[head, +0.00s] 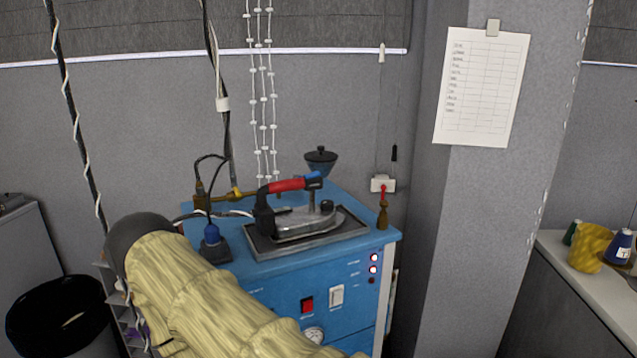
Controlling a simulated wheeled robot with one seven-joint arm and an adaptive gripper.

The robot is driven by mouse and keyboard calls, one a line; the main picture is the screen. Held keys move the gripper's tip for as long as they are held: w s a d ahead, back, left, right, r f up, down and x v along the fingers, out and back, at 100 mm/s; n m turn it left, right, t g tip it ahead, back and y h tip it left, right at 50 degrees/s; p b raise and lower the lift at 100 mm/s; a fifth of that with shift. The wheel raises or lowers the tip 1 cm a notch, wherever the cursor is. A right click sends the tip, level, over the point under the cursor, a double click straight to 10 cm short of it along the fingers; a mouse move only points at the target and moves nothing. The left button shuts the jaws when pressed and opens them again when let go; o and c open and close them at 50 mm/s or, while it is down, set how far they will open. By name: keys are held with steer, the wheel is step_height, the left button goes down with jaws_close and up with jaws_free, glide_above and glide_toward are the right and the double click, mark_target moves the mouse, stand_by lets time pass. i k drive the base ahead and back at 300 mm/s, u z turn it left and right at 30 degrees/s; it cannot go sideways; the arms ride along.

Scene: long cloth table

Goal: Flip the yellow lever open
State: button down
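A blue steam unit (285,290) stands in the middle of the head view, with a red-handled iron (300,220) resting on its metal tray. No clearly yellow lever can be made out. A brass-yellow fitting (240,194) runs along the back left of the unit's top, with a short upright part, too small to tell if it is a lever. A small brass valve (383,216) with a red top stands at the right corner. My gripper is not in view.
A pale yellow, wrinkled cylindrical shape (205,285) with a dark rounded end fills the lower left foreground and hides part of the unit. A black bin (60,315) is at left. A pillar (480,220) stands at right, beside a counter (585,290) with thread spools.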

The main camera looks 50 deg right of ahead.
mark_target(235, 189)
steer(key=z, duration=0.8)
